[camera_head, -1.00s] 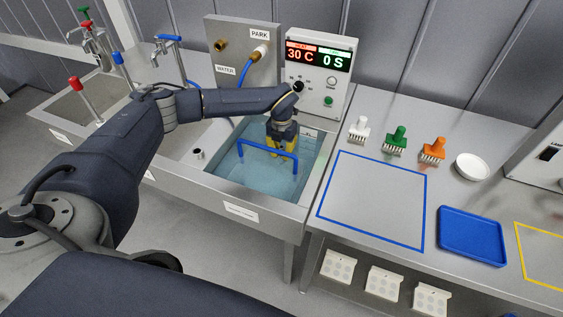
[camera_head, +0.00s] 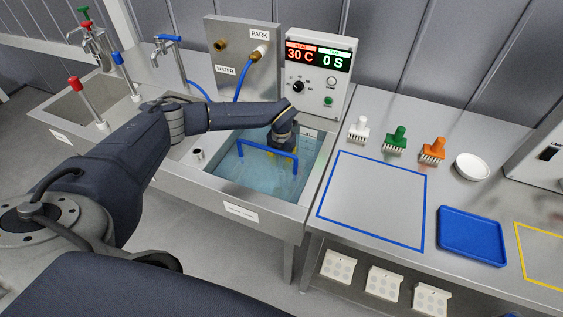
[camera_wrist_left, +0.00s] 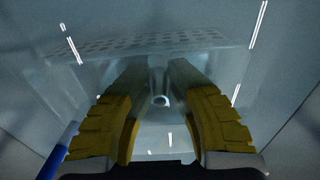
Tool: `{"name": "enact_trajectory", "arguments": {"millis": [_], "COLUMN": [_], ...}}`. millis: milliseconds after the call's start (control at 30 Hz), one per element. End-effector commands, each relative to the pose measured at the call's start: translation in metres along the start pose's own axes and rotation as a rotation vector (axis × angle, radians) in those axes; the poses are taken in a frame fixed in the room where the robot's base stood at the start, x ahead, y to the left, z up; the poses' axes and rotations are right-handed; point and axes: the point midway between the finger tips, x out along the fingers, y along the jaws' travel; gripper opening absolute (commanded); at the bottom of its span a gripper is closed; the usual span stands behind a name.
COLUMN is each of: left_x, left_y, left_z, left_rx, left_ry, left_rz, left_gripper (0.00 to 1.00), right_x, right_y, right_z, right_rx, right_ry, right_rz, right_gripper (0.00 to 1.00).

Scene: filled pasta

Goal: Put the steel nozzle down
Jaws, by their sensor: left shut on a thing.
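My left gripper (camera_head: 283,160) points down into the water-filled steel basin (camera_head: 222,187), its yellow fingers mostly below the water in the head view. In the left wrist view the gripper (camera_wrist_left: 158,75) is shut on a small grey metal piece, the steel nozzle (camera_wrist_left: 160,100), whose round opening shows between the fingers. The nozzle is hidden in the head view. My right gripper is not in view.
A control box (camera_head: 318,75) and a panel with a blue hose (camera_head: 240,88) stand behind. To the right, the bench has three brush-like tools, a white bowl (camera_head: 473,167), a blue tray (camera_head: 471,236) and a clear blue-outlined area (camera_head: 373,200).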

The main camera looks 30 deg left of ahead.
Motion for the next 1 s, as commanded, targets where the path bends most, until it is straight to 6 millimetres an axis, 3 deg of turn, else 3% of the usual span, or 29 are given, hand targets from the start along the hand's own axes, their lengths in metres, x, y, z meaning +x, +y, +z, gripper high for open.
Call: {"name": "enact_trajectory", "arguments": {"millis": [67,100,267,667,1000], "left_x": [0.002,0.003,0.003,-0.008,-0.066], "left_y": [0.000,0.000,0.000,0.000,0.000], "left_z": [0.000,0.000,0.000,0.000,0.001], "left_rx": [0.000,0.000,0.000,0.001,0.001], "left_ry": [0.001,0.001,0.001,0.000,-0.003], "left_rz": [0.000,0.000,0.000,0.000,0.000], "left_gripper": [0.00,0.19,0.36,0.36,0.36], "right_x": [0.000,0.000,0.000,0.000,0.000], "right_y": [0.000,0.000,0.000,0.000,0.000], "right_z": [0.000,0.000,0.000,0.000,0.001], "right_rx": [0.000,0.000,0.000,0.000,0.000], "right_ry": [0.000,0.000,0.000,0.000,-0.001], "right_rz": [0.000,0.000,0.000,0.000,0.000], "right_gripper": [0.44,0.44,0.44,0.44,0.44]}}
